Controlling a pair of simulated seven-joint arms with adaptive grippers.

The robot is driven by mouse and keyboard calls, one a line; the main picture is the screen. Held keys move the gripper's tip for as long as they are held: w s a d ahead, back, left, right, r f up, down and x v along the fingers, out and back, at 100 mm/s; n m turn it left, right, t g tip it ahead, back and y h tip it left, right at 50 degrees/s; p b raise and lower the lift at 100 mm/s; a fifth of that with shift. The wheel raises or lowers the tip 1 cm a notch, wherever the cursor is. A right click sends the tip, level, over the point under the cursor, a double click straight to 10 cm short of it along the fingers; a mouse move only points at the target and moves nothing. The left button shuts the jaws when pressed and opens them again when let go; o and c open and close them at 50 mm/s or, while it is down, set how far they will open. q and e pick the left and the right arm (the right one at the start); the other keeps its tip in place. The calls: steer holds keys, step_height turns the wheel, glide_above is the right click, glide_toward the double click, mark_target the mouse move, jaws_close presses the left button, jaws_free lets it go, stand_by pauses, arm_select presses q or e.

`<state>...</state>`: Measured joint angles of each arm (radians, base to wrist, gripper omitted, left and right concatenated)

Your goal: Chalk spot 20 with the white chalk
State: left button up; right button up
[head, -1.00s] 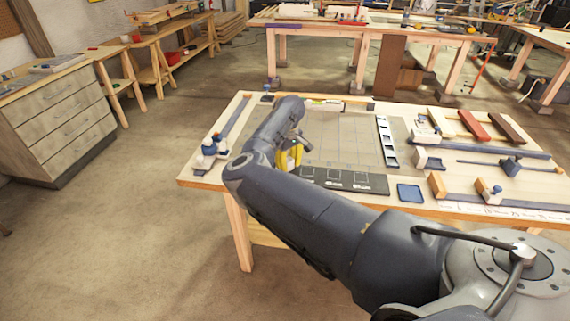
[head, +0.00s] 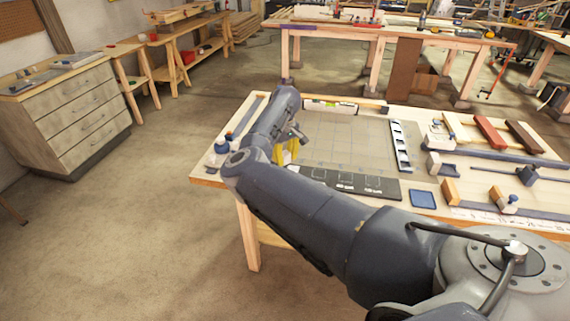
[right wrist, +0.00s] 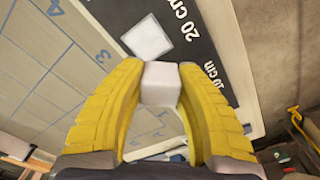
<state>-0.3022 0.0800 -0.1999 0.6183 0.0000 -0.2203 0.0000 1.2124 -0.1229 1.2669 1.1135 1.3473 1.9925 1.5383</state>
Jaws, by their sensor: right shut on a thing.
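My right gripper (right wrist: 160,85) has yellow fingers shut on the white chalk (right wrist: 161,82), a small white block in the right wrist view. In the head view the gripper (head: 289,152) is partly hidden behind my own arm, at the left end of the black strip (head: 390,189). The wrist view shows the strip (right wrist: 205,50) with the labels "20 cm" and "10 cm". A pale square (right wrist: 148,39) lies beside "20 cm", just beyond the chalk in the picture. I cannot tell whether the chalk touches the strip. My left gripper is not in view.
A gridded board (head: 345,140) with blue numbers lies behind the strip. A pale slotted rail (head: 401,147) stands at its right. A blue square tray (head: 423,198), clamps and wooden blocks crowd the table's right side. A blue-and-white item (head: 222,146) sits at the left edge.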

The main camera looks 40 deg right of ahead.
steer(key=shift+s+r, duration=0.1)
steer(key=shift+r, duration=2.65)
steer(key=shift+s+n, duration=0.1)
steer(key=shift+n, duration=0.2)
steer(key=s+d+r+m, duration=0.1)
steer(key=s+d+r, duration=0.4)
steer(key=s+r, duration=0.4)
steer(key=s+d+r+m, duration=0.1)
steer(key=s+d+r, duration=0.5)
steer(key=s, duration=0.4)
steer(key=s+a+r+m, duration=0.3)
steer(key=s+r, duration=0.5)
steer(key=s, duration=0.4)
steer(key=s+a+r+m, duration=0.4)
steer(key=s+a+r, duration=0.2)
steer(key=s, duration=0.5)
steer(key=shift+s+a+r, duration=0.15)
steer(key=shift+s+r, duration=0.2)
steer(key=shift+r, duration=0.8)
